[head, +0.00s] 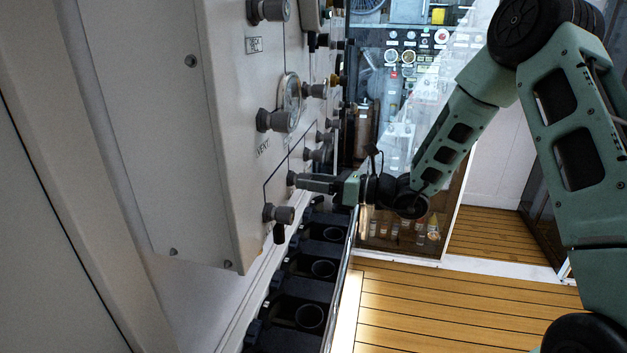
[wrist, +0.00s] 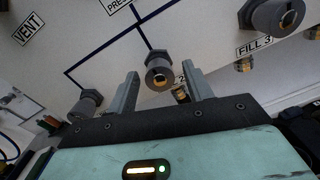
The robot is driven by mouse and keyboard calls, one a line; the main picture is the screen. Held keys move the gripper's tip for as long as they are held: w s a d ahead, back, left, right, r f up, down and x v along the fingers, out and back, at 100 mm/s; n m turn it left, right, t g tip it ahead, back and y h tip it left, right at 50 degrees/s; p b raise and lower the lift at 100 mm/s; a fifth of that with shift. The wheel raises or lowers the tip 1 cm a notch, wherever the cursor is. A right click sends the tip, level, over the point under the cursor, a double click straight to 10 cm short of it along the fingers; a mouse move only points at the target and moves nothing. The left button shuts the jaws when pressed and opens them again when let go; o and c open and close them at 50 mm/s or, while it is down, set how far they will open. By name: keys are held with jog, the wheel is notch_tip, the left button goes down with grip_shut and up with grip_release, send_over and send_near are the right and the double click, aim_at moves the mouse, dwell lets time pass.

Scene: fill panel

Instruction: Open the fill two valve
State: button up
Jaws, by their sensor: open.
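The white fill panel (head: 215,130) stands upright at the left in the head view. In the wrist view, a grey round valve knob (wrist: 158,72) with a brass-coloured centre shows between my fingers. A label partly hidden beside it shows a "2", so it appears to be the fill two valve. My gripper (head: 308,183) is open and points at the panel, with one finger on each side of this knob in the wrist view. I cannot tell whether the fingers touch it. In the head view the fingertips hide most of the knob.
The knob by the FILL 3 label (wrist: 275,17) is at the upper right of the wrist view, and another knob (wrist: 85,104) is at the left. More knobs and a gauge (head: 290,97) stick out of the panel. Black cup holders and a rail (head: 340,290) run below.

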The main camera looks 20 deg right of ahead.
jog(key=c, duration=1)
jog(key=shift+o, duration=0.2)
